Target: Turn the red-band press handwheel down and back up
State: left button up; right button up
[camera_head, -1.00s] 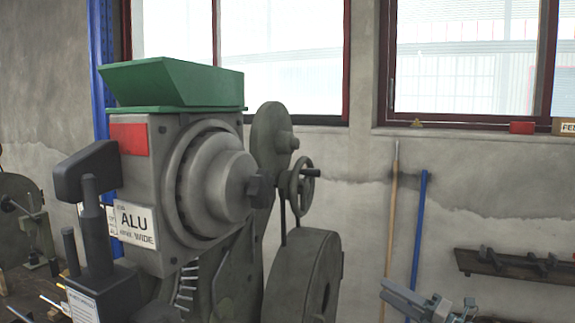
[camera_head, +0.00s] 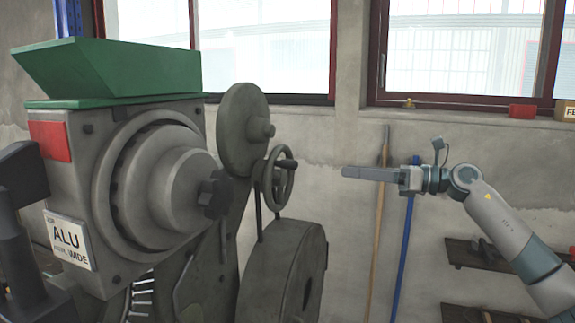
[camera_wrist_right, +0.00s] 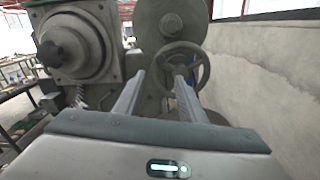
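The press with the red band (camera_head: 50,141) fills the left of the head view, with a green hopper on top and an ALU label on its front. Its handwheel (camera_head: 278,178) is a small dark spoked wheel on the press's right side, with a crank knob pointing right. My right gripper (camera_head: 346,171) is raised to the right of the handwheel, apart from it. In the right wrist view the handwheel (camera_wrist_right: 180,67) lies ahead, beyond the two parted fingers (camera_wrist_right: 158,80). Nothing is between the fingers.
A large grey flywheel (camera_head: 290,275) sits below the handwheel. A wooden pole (camera_head: 377,240) and a blue pole (camera_head: 403,250) lean on the wall behind my right arm. A wall shelf (camera_head: 480,254) is at the right. Air between gripper and handwheel is clear.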

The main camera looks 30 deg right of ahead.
aim_at(290, 165)
jog(key=shift+w, duration=0.2)
jog(key=p+x, duration=0.9)
jog(key=x, duration=0.7)
jog(key=shift+r, duration=0.1)
jog(key=shift+w+a+p, duration=0.3)
jog(key=shift+w+a, duration=0.1)
grip_shut()
